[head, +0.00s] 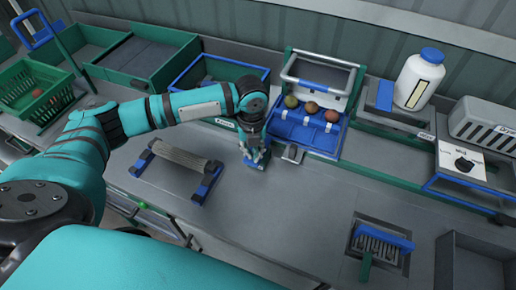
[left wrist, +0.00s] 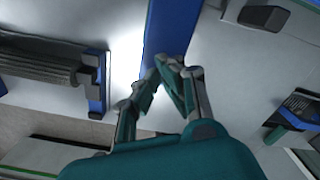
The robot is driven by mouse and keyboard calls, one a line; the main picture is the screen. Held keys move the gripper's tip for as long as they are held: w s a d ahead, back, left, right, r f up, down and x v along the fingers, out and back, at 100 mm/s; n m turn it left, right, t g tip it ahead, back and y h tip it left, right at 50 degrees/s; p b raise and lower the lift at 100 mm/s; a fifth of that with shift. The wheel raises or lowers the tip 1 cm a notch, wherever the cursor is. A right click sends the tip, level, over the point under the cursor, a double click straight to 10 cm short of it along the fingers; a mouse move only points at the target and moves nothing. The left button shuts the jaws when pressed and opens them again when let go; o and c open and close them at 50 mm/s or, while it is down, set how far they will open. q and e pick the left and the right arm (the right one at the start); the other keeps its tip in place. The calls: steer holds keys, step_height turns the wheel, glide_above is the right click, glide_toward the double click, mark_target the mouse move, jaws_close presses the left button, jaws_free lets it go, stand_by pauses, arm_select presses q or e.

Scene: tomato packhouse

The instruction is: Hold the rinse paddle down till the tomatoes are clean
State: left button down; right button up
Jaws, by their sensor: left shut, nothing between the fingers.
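A small grey tab, which looks like the rinse paddle (head: 292,153), sits on the counter before the station. It seems to show in the left wrist view as a dark pad (left wrist: 265,16). My left gripper (head: 257,162) is shut and empty, low over the counter, left of the tab and apart from it. My right gripper is out of view.
A ribbed roller on blue feet (head: 178,158) stands left of my gripper. The counter's middle is clear.

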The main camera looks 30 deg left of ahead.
arm_select(q)
steer(key=shift+f, duration=0.2)
steer(key=shift+f+b, duration=0.45)
steer(key=shift+f, duration=0.55)
stand_by(6.8)
